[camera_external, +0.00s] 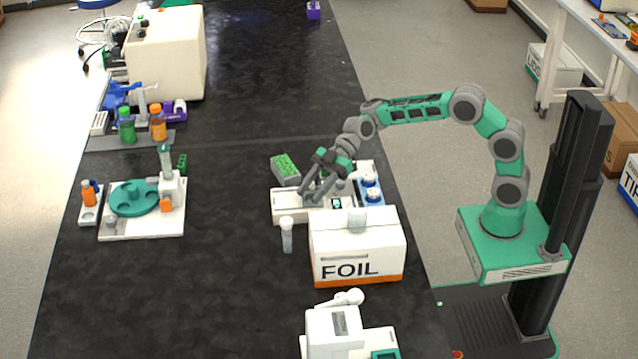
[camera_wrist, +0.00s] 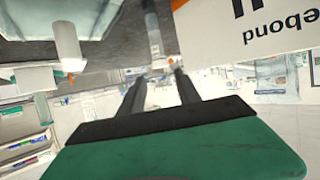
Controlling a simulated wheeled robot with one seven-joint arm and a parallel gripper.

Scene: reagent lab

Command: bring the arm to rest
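My gripper (camera_external: 312,197) is at the end of my green and grey arm, angled down over the white bench device (camera_external: 290,207) behind the FOIL box. In the wrist view its two dark fingers (camera_wrist: 160,82) stand apart, with nothing held between them. I cannot tell whether the fingertips touch the device.
The FOIL box (camera_external: 358,262) stands close in front, with a clear tube (camera_external: 287,236) to its left. A green tube rack (camera_external: 285,167) and a blue-and-white bottle holder (camera_external: 370,190) flank the gripper.

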